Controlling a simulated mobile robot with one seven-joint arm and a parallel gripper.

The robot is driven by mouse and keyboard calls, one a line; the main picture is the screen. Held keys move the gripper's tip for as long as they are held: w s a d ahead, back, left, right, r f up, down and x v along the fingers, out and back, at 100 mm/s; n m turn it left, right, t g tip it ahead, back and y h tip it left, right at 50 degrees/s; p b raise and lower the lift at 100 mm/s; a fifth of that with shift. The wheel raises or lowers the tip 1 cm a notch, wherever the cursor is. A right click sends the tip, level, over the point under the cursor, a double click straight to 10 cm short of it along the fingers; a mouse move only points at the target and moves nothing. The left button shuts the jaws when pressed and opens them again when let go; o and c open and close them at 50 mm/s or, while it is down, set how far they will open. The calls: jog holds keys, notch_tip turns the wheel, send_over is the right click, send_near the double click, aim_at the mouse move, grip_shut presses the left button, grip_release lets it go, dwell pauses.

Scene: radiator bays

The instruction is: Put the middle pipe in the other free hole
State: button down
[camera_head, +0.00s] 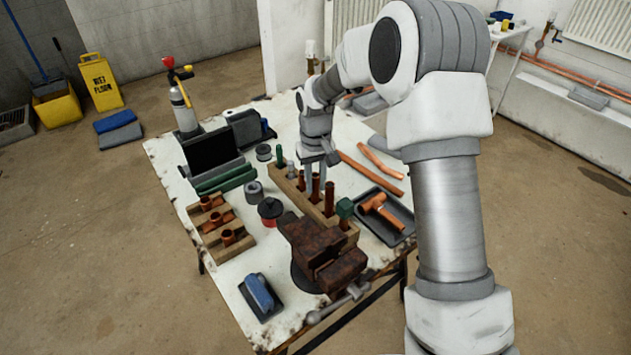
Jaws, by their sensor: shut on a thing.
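A long wooden block (287,187) with holes stands on the white table. Three upright copper pipes stand in a row at it: a left pipe (301,181), the middle pipe (316,188) and a right pipe (329,199). My gripper (316,174) points down over the row, with its fingers on either side of the middle pipe, shut on its upper part. The pipe looks upright. I cannot tell whether its lower end is in a hole or raised. The free holes are too small or hidden to make out.
A rusty vise (322,252) stands close in front of the block. A green-topped tool (344,208) and a green-handled tool (280,156) stick up at the block's ends. A black tray (397,236) with copper fittings lies right. A wooden rack (222,231) lies left.

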jog(key=shift+f, duration=0.35)
jog(key=c, duration=0.6)
grip_release()
jog(key=shift+r+p, duration=2.35)
jog(key=shift+r, duration=1.15)
